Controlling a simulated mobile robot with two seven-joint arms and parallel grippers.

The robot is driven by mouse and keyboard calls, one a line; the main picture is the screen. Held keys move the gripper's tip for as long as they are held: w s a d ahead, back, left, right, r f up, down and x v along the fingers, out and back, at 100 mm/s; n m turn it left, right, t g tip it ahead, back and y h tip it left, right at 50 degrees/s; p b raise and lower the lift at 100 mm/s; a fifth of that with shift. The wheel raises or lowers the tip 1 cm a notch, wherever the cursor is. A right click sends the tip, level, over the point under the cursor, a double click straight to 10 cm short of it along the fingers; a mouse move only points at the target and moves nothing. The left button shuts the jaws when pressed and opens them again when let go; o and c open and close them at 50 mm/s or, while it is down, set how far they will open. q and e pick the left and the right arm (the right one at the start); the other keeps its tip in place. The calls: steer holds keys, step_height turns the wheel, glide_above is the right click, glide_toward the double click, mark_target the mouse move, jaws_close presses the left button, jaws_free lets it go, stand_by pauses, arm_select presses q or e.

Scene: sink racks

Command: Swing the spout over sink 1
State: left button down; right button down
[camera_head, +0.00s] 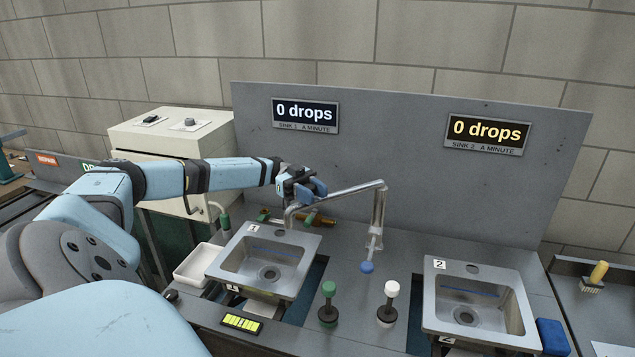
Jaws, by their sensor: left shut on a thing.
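The metal spout (340,194) rises from a post at the back of the counter, and its arm runs left. Its down-turned tip shows in front of the back rim of sink 1 (228,262), near the small "1" label. I cannot tell exactly how far over the basin it is. Sink 2 (434,302) stands to the right with a "2" label. My left gripper (308,192) reaches in from the left and is shut on the spout near its tip end. The fingers partly hide the grip. My right gripper is not in view.
A green-topped knob (328,290) and a white-topped knob (390,290) stand between the sinks. A blue knob (367,266) is below the post. A white tray (190,278) is left of sink 1. Both displays on the back panel (390,120) read "0 drops".

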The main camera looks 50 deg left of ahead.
arm_select(q)
steer(key=shift+a, duration=0.25)
steer(key=shift+r+g, duration=0.1)
steer(key=shift+g, duration=0.2)
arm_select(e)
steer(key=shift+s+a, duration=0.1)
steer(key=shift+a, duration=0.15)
arm_select(q)
steer(key=shift+r, duration=0.1)
steer(key=c, duration=0.9)
jaws_free()
steer(key=shift+w+a, duration=0.1)
steer(key=shift+o, duration=0.8)
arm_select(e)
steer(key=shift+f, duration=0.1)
arm_select(q)
steer(key=a+b, duration=0.6)
steer(key=a, duration=0.8)
steer(key=shift+s, duration=0.4)
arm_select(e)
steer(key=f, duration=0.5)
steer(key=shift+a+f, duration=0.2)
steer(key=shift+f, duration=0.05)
